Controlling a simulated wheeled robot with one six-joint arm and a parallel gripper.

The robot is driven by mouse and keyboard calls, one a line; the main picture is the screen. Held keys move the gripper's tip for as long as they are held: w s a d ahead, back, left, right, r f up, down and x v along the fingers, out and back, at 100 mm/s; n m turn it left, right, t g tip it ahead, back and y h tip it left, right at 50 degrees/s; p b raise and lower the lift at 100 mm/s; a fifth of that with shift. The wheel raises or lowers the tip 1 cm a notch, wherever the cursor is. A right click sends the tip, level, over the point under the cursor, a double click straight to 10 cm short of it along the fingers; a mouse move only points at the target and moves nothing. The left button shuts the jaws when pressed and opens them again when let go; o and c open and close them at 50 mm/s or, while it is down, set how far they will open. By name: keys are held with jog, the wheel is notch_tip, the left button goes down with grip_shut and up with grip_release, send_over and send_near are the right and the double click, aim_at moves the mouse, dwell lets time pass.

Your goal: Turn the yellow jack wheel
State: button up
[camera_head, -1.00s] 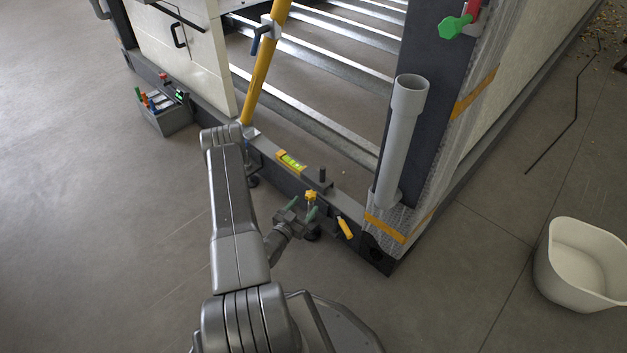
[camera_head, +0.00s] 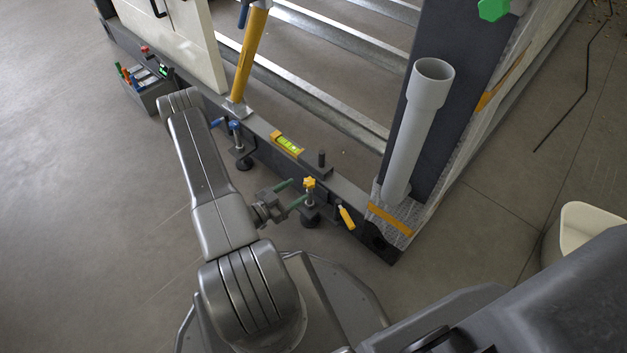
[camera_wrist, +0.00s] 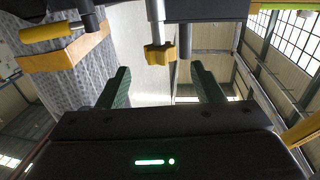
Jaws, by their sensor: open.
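The yellow jack wheel (camera_head: 309,183) is a small star-shaped knob on top of a thin metal screw at the base beam near the frame's front corner. My gripper (camera_head: 287,193) is open and empty, just left of the wheel, its green-tipped fingers pointing toward it. In the wrist view the yellow wheel (camera_wrist: 159,56) hangs above and between the two dark green fingers of my gripper (camera_wrist: 158,84), beyond their tips. A gap shows between wheel and fingers; I see no contact.
A yellow-handled part (camera_head: 346,217) sticks out right of the wheel. A yellow level (camera_head: 287,144) lies on the beam. A blue-topped jack (camera_head: 235,128) stands further left. A grey pipe (camera_head: 414,130) stands at the corner.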

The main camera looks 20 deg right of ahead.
aim_at(314, 179)
jog(key=b+x, duration=0.2)
jog(key=x, duration=0.6)
jog(key=shift+d, duration=0.2)
jog(key=shift+c, duration=0.2)
jog(key=c, duration=0.9)
